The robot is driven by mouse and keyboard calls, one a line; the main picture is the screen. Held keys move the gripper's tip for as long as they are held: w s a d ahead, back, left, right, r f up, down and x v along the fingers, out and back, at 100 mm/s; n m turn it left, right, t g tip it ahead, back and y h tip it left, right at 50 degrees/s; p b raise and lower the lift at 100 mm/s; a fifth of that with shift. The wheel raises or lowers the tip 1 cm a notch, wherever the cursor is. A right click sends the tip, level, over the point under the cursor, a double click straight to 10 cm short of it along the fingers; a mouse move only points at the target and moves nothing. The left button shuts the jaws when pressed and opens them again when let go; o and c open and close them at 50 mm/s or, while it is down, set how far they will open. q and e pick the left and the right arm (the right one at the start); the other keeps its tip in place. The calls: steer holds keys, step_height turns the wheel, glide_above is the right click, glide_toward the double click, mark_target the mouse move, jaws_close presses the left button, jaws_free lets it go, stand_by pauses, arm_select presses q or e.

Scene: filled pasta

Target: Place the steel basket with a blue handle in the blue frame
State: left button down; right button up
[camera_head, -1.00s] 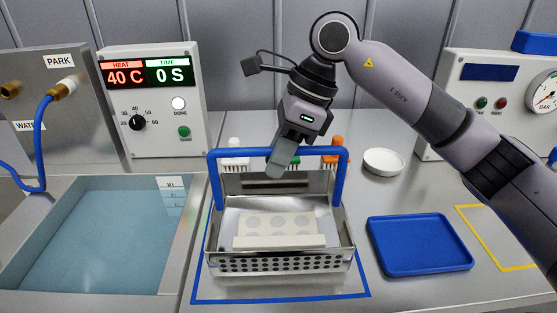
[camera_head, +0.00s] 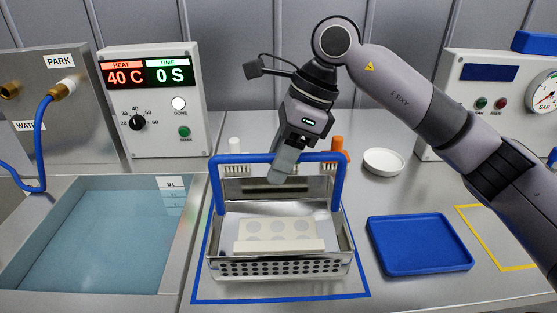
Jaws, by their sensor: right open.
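The steel basket (camera_head: 280,268) with its blue handle (camera_head: 222,187) stands upright within the blue frame (camera_head: 280,299) marked on the counter. A pale tray-like piece with round hollows (camera_head: 278,230) lies in the basket. My right gripper (camera_head: 279,178) is at the top bar of the handle, near its middle, with its fingers pointing down. It is open, and its fingers overlap the bar in the picture. The far edge of the frame is hidden behind the basket. My left gripper is not in view.
A water bath (camera_head: 95,240) lies left of the basket, with a control box (camera_head: 152,100) behind it. A blue tray (camera_head: 420,244) lies to the right, near a yellow outline (camera_head: 487,240). A white dish (camera_head: 383,162) and small bottles (camera_head: 338,146) stand behind.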

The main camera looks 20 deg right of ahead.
steer(key=v, duration=1.1)
steer(key=shift+r, duration=0.15)
